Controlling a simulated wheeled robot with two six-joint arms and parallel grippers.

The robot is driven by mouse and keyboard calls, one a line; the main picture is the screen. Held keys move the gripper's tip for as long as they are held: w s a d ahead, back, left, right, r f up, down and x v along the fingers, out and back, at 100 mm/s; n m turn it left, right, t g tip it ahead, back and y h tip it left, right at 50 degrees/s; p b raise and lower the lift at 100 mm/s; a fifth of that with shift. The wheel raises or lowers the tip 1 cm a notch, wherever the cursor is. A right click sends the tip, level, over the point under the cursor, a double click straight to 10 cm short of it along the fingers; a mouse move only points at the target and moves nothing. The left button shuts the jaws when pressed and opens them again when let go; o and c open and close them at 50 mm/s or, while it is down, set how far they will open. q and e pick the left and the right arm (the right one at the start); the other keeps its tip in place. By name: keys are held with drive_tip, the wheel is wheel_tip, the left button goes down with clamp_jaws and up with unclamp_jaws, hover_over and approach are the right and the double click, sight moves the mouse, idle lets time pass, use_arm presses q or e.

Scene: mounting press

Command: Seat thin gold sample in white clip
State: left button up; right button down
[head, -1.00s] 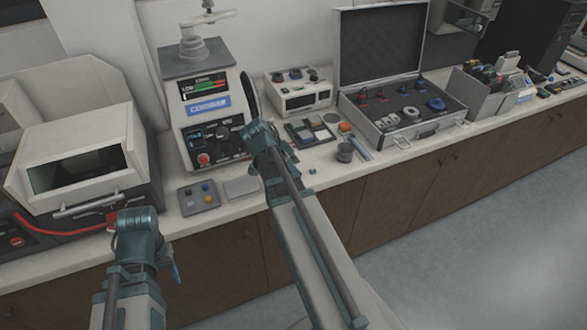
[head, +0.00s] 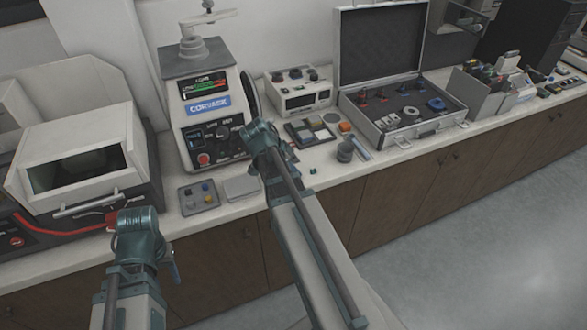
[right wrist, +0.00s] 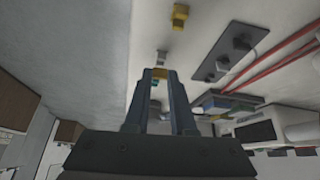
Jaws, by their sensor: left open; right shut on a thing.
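In the right wrist view my right gripper (right wrist: 160,78) is shut on a small gold piece, the thin gold sample (right wrist: 160,73), held between its fingertips. A small pale block, which looks like the white clip (right wrist: 162,57), lies just beyond the tips. I cannot tell whether the sample touches it. In the head view my right arm hides the right gripper's fingers and the clip. My left gripper (head: 173,267) is open at the lower left, in front of the counter, mostly hidden by its wrist.
A yellow block (right wrist: 180,15) lies beyond the clip. A grey tray (head: 186,208) with small coloured pieces and a pale pad (head: 240,187) lie before the mounting press (head: 207,120).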

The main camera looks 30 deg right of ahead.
drive_tip(key=shift+f+b, duration=0.65)
idle(0.8)
drive_tip(key=c, duration=0.7)
unclamp_jaws()
drive_tip(key=shift+o, duration=0.5)
drive_tip(key=shift+o, duration=0.8)
drive_tip(key=shift+r, duration=0.2)
wheel_tip(320, 180, up, 7)
drive_tip(key=p, duration=0.7)
drive_tip(key=shift+f, duration=0.15)
